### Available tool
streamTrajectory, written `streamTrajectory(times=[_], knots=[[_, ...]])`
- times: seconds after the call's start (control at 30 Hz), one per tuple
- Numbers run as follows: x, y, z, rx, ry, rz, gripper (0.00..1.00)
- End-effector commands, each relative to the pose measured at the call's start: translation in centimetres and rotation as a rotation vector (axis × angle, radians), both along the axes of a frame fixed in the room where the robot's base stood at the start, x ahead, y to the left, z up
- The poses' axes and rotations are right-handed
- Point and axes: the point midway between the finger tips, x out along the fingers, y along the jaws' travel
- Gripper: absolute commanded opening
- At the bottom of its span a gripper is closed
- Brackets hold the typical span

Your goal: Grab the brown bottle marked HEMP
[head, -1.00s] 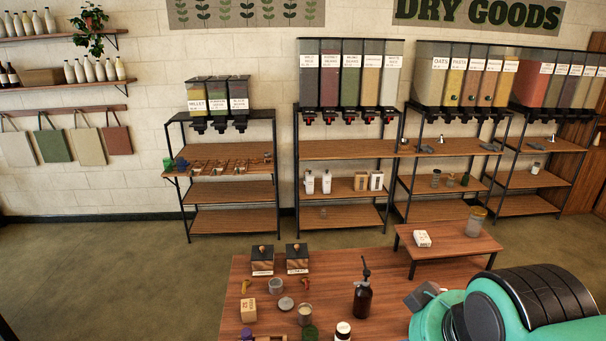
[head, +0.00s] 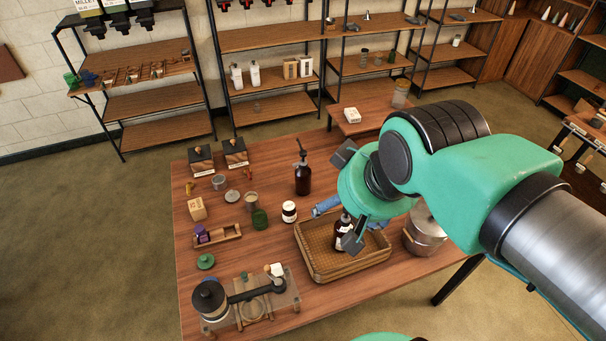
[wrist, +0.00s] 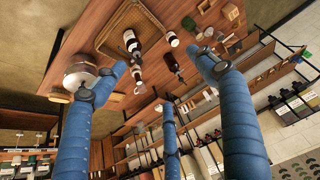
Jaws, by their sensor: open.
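Two brown bottles are in view; I cannot read the lettering on either. One, with a white label (head: 342,231), stands in the wicker basket (head: 312,265) and is partly hidden by my arm; it also shows in the wrist view (wrist: 131,41). The other, a dark brown pump bottle (head: 303,179), stands upright on the table behind the basket and shows in the wrist view (wrist: 172,66). My gripper (head: 350,214) has blue fingers and hangs above the basket, partly hidden behind my wrist. In the wrist view my gripper (wrist: 163,76) has its fingers spread, with nothing between them.
A press-like device (head: 245,298) sits at the table's front left. A low wooden stand (head: 365,120) is behind. Small containers fill the table's left side.

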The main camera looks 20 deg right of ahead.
Motion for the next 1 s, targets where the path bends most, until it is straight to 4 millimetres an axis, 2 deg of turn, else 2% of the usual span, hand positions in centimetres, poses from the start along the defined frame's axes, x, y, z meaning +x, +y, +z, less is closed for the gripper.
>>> streamTrajectory(times=[0.07,0.37,0.57,0.77,1.0], knots=[[0.0,0.0,0.0,0.0,0.0,0.0,0.76],[0.0,0.0,0.0,0.0,0.0,0.0,0.76],[0.8,-0.1,0.2,0.003,0.008,-0.008,0.76],[3.2,-0.3,0.7,0.013,0.035,-0.034,0.76],[7.9,-0.7,1.1,0.032,0.083,-0.085,0.76]])
